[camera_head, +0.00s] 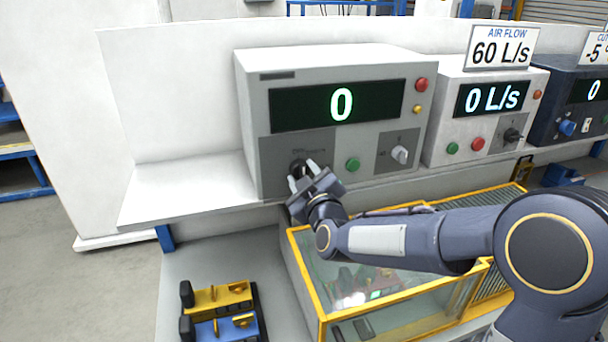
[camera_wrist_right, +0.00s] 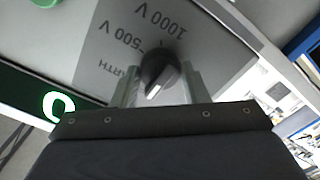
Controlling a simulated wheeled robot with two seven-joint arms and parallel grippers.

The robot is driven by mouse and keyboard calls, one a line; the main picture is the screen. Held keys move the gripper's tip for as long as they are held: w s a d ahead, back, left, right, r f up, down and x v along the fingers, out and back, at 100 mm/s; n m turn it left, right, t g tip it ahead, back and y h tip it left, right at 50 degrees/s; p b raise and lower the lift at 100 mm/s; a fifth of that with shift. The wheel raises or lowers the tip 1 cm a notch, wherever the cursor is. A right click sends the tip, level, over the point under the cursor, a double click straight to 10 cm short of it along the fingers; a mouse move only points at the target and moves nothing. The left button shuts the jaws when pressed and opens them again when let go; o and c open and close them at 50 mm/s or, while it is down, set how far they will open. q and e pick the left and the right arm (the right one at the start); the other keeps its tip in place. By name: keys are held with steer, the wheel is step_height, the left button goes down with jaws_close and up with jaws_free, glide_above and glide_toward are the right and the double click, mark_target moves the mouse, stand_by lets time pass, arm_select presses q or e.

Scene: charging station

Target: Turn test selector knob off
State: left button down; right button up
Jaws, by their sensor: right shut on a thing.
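The black test selector knob (camera_wrist_right: 158,74) sits on a grey panel with the marks "1000 V", "500 V" and "EARTH" in the right wrist view. Its white pointer line faces toward my gripper, down and slightly left in that view. My right gripper (camera_head: 307,172) is at the knob (camera_head: 298,168) on the lower left of the white tester (camera_head: 240,90). Its two fingers stand on either side of the knob, shut on it. The tester's display reads 0. My left gripper is not in view.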

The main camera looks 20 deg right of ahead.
steer(key=shift+n, duration=0.3)
steer(key=o, duration=1)
steer(key=shift+s, duration=0.15)
steer(key=s+b, duration=0.1)
steer(key=s, duration=0.6)
steer(key=shift+s+d, duration=0.1)
steer(key=shift+s, duration=0.2)
steer(key=s+d+f+m+g+y, duration=0.1)
steer(key=s+f+m+g, duration=0.2)
steer(key=s, duration=0.6)
steer(key=s+d+f+m+g+y, duration=0.1)
steer(key=s+f+m+g, duration=0.2)
steer(key=s, duration=0.6)
steer(key=s+d+f+m+g+y, duration=0.1)
steer(key=s+f+m+g, duration=0.3)
steer(key=s, duration=0.5)
steer(key=shift+s+d+f+g, duration=0.1)
steer(key=shift+s+f+g, duration=0.05)
steer(key=shift+f+g, duration=0.55)
steer(key=shift+s+d+f+g, duration=0.1)
steer(key=shift+f+g, duration=0.3)
steer(key=shift+f, duration=0.45)
